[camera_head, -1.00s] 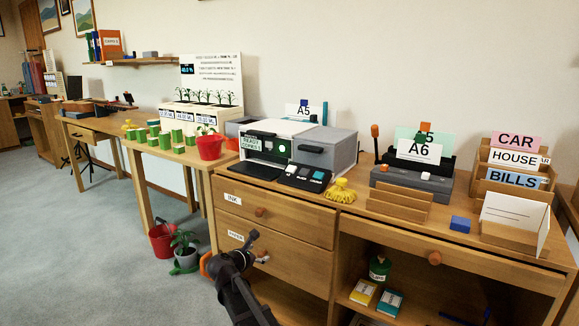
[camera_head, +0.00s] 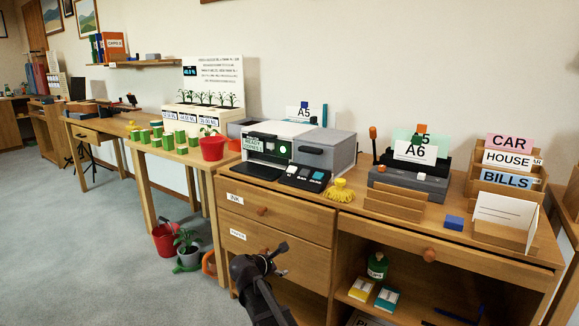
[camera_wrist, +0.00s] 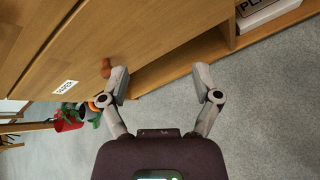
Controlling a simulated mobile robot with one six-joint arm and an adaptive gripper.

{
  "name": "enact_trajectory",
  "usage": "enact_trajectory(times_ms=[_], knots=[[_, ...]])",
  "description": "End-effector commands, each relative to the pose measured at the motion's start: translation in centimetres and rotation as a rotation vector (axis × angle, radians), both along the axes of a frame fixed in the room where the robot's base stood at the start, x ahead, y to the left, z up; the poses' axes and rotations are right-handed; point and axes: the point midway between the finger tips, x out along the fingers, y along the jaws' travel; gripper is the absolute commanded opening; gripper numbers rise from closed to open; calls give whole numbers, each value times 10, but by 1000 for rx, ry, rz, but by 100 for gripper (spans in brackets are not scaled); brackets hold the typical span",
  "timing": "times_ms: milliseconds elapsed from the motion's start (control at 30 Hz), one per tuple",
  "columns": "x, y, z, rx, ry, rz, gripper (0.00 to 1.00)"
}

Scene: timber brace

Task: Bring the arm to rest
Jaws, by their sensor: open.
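My gripper (camera_head: 272,256) is low in front of the desk's drawers in the head view, with my dark arm below it. In the wrist view my gripper (camera_wrist: 162,84) has its two grey fingers wide apart, with nothing between them but floor and the desk's lower edge. The drawer labelled PAPER (camera_head: 283,243) is right behind my gripper. Its round wooden knob (camera_wrist: 106,68) shows beside the left finger in the wrist view; I cannot tell whether they touch. The INK drawer (camera_head: 290,218) above it looks shut.
A printer (camera_head: 325,147), letter racks (camera_head: 513,178) and a yellow brush (camera_head: 340,190) stand on the desk. A red bucket (camera_head: 165,240) and a potted plant (camera_head: 187,258) stand on the floor left of the desk. Grey floor (camera_head: 80,250) at the left is clear.

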Motion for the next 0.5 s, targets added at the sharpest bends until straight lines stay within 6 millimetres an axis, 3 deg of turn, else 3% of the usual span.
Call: enact_trajectory(times_ms=[267,500], knots=[[-40,-72,-6,299,1,-292,81],[-102,-141,-14,661,-9,-722,81]])
